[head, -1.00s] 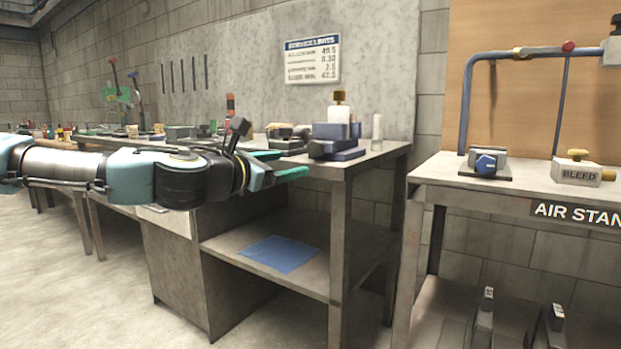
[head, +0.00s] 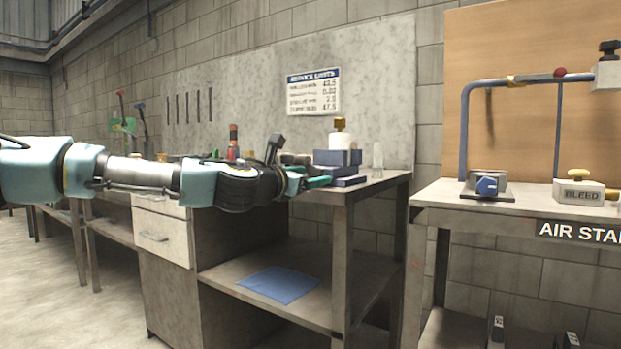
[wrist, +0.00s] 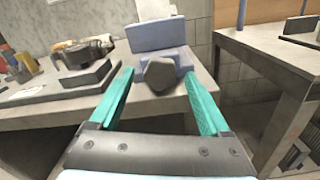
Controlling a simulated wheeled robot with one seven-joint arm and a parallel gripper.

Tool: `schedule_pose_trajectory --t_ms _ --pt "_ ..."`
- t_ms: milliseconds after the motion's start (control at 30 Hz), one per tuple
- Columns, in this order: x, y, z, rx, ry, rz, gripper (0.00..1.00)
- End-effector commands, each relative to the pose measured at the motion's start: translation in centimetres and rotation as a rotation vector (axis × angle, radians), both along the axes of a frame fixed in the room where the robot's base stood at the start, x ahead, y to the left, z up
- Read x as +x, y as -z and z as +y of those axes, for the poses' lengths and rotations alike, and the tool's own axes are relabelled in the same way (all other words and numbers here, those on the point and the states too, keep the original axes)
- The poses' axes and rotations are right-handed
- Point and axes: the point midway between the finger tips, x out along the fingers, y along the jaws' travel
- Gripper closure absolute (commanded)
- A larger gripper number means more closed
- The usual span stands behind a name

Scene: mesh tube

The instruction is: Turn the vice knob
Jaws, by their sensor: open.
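The blue vice (head: 338,158) stands at the right end of the workbench, with a pale block and a brass-coloured piece above it. In the wrist view the vice's blue body (wrist: 157,36) is straight ahead, and a dark grey faceted knob (wrist: 163,78) faces me. My gripper (wrist: 157,74) is open, with one green finger on each side of the knob in the picture. I cannot tell whether the fingertips reach past it, and I see no clear contact. In the head view my gripper (head: 312,182) is at the vice's front, and the knob is hidden.
The workbench (head: 377,183) has a lower shelf with a blue cloth (head: 280,284). A dark device on a plate (wrist: 88,72) lies left of the vice. The air stand (head: 440,195) is at the right, past a gap, with a blue knob (head: 488,186) and a BLEED block (head: 581,194).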

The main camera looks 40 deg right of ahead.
Motion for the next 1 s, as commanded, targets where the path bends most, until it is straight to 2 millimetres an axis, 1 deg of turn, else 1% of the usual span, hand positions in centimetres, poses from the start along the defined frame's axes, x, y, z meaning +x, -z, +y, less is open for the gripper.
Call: schedule_pose_trajectory --t_ms 300,1000 --pt "0.02 -0.01 -0.20 0.001 0.001 -0.001 0.20" --pt "0.02 0.01 -0.18 0.001 0.001 -0.001 0.99"
